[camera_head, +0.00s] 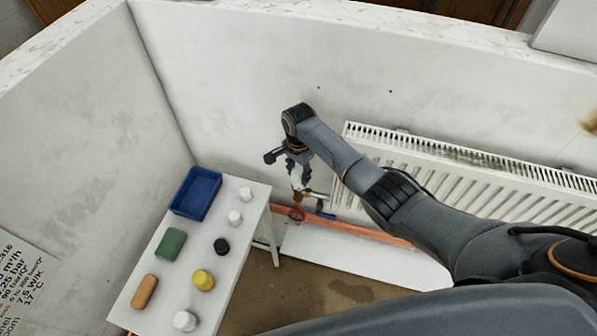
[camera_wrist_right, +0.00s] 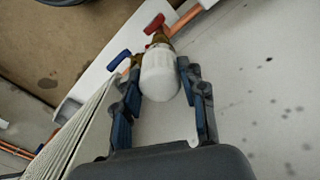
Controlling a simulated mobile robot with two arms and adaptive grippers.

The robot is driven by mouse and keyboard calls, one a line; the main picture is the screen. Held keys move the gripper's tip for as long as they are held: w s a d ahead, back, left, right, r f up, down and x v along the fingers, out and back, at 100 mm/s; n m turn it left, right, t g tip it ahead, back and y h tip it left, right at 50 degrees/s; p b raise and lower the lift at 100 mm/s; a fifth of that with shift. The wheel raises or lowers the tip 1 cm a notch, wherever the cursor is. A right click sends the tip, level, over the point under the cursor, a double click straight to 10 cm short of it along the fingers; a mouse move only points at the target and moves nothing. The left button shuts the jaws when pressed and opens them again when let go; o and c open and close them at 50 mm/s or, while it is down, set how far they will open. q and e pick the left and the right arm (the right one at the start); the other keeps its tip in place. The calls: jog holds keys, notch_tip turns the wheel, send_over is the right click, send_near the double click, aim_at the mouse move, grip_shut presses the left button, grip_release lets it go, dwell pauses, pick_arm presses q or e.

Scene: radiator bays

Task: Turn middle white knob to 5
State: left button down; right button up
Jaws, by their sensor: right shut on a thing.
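A white knob (camera_wrist_right: 160,75) sits on a brass valve at the end of the radiator's pipework. In the head view the knob (camera_head: 296,181) shows small, just below my right gripper (camera_head: 299,173). In the right wrist view my right gripper (camera_wrist_right: 160,95) has its two blue-padded fingers on either side of the knob, and it is shut on it. No number on the knob can be read. Whether it is the middle one cannot be told, as no other radiator knob is in view. My left gripper is not in view.
A white radiator (camera_head: 470,185) hangs on the wall right of the valve. A red handle (camera_wrist_right: 154,24) and a blue handle (camera_wrist_right: 119,60) lie close to the knob. A white table (camera_head: 150,262) at left holds a blue tray (camera_head: 177,208), sponges and several caps.

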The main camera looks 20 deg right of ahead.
jog(key=n, duration=0.4)
jog(key=shift+n, duration=0.4)
jog(key=n, duration=0.3)
jog(key=shift+n, duration=0.3)
jog(key=n, duration=1.3)
jog(key=shift+n, duration=0.3)
jog(key=n, duration=0.4)
jog(key=shift+n, duration=0.3)
jog(key=n+b, duration=0.1)
jog(key=n, duration=0.3)
jog(key=shift+n+b, duration=0.3)
jog(key=shift+n, duration=1.7)
